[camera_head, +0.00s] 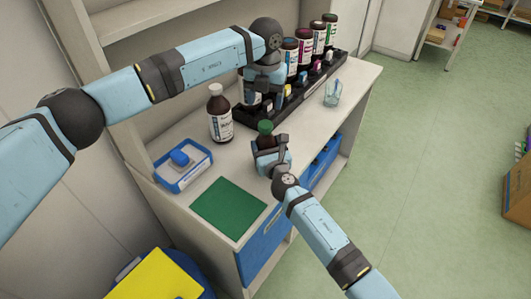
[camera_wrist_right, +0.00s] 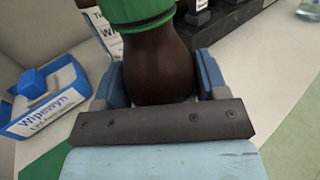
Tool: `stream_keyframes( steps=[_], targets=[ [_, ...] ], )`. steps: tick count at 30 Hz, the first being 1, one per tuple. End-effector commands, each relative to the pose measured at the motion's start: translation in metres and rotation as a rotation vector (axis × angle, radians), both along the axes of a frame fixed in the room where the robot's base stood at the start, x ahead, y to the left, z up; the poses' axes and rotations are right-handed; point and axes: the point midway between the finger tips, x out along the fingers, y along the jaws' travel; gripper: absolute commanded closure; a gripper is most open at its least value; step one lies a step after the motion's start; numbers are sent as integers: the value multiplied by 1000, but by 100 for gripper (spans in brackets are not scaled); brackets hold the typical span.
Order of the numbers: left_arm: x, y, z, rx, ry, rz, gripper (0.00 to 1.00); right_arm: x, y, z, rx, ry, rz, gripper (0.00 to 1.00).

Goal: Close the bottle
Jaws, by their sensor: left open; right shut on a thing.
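A dark brown bottle (camera_wrist_right: 160,65) with a green cap (camera_wrist_right: 138,12) is between the fingers of my right gripper (camera_wrist_right: 163,88), which is shut on its body. In the head view my right gripper (camera_head: 270,155) holds it at the table's front edge, with the green cap (camera_head: 265,127) at its top. Whether the cap is fully seated cannot be told. My left gripper (camera_head: 261,98) is open, pointing down above and behind the green cap, in front of the black rack. Its fingertips are partly unclear against the rack, and it appears apart from the cap.
The black rack (camera_head: 316,93) holds several bottles at the back. A white-capped brown bottle (camera_head: 220,113) stands left of my grippers. A blue-and-white wipes box (camera_head: 183,165) and green mat (camera_head: 228,207) lie front left. A small clear bottle (camera_head: 332,93) stands right.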

Motion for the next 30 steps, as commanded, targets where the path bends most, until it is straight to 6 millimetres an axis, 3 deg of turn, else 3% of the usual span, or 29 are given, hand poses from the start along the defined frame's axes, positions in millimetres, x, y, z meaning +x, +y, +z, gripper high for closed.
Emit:
stream_keyframes(
  steps=[11,24,30],
  targets=[
    [0,0,-5,-1,2,1,35,0,0,0,0,0,0,100],
    [0,0,-66,0,2,1,35,0,0,0,0,0,0,100],
    [0,0,-79,-1,1,0,35,0,0,0,0,0,0,100]
  ],
)
